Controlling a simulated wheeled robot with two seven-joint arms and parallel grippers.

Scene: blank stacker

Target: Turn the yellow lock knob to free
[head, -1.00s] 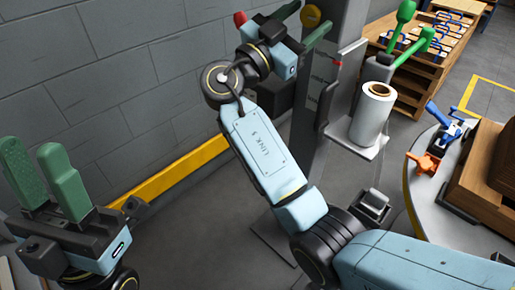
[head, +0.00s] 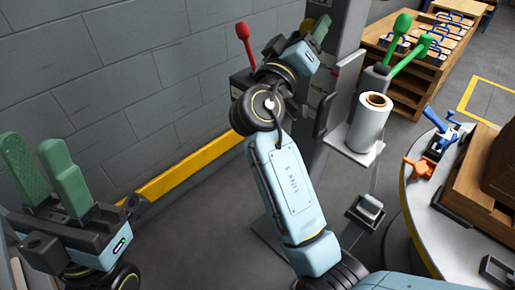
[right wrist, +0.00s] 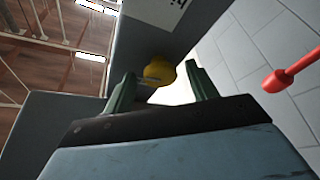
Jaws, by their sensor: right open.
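The yellow lock knob (right wrist: 158,72) shows in the right wrist view on the grey post, between the green fingertips of my right gripper (right wrist: 160,76). My right gripper is open, with a finger on either side of the knob's outline; I cannot tell whether they touch it. In the head view my right gripper (head: 314,26) is up against the grey post (head: 343,45), and its fingers and wrist hide most or all of the knob. My left gripper (head: 33,148) is open and empty at the far left, well away from the post.
A red-knobbed lever (head: 245,40) stands left of my right gripper. Green-knobbed levers (head: 408,52) and a white roll (head: 370,122) are right of the post. A round table (head: 415,215) with blue and orange clamps is at the right. A grey block wall is behind.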

